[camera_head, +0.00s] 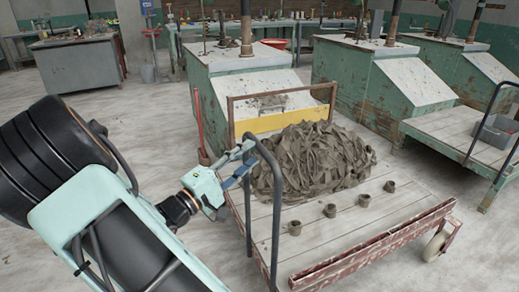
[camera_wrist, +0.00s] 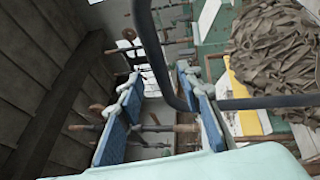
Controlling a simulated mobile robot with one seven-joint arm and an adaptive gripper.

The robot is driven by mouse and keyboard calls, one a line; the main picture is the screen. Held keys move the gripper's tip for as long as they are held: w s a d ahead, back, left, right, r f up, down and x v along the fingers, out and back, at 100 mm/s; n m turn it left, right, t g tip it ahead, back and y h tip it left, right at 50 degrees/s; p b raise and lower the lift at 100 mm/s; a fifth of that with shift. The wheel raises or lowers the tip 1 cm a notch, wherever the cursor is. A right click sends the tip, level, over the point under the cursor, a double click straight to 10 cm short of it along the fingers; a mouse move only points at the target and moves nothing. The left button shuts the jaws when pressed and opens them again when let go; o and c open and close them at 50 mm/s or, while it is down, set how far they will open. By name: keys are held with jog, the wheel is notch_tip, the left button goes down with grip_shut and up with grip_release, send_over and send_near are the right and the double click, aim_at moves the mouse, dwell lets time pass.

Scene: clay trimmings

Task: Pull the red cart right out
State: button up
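The cart has a pale plank deck (camera_head: 350,222) and a worn red front beam (camera_head: 375,246). A heap of grey-brown clay trimmings (camera_head: 312,158) lies on it, with several small clay rings (camera_head: 329,211) in front. A dark tubular handle (camera_head: 277,235) stands at its left end. My gripper (camera_head: 243,164) is at the top of this handle, with blue-padded fingers spread apart. In the wrist view, the bent handle bar (camera_wrist: 162,65) shows between the fingers (camera_wrist: 163,115), close to the right one. Whether it touches is unclear. The clay heap (camera_wrist: 275,45) also shows there.
Green machines with sloped pale tops (camera_head: 410,85) stand close behind the cart. Another flat cart (camera_head: 455,130) with a grey bin (camera_head: 495,132) is at the right. A wooden frame with a yellow board (camera_head: 285,120) borders the cart's back. Pale floor is open at the left.

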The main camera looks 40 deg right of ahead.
aim_at(259, 147)
jog(key=x, duration=0.5)
jog(key=shift+b, duration=0.35)
grip_shut()
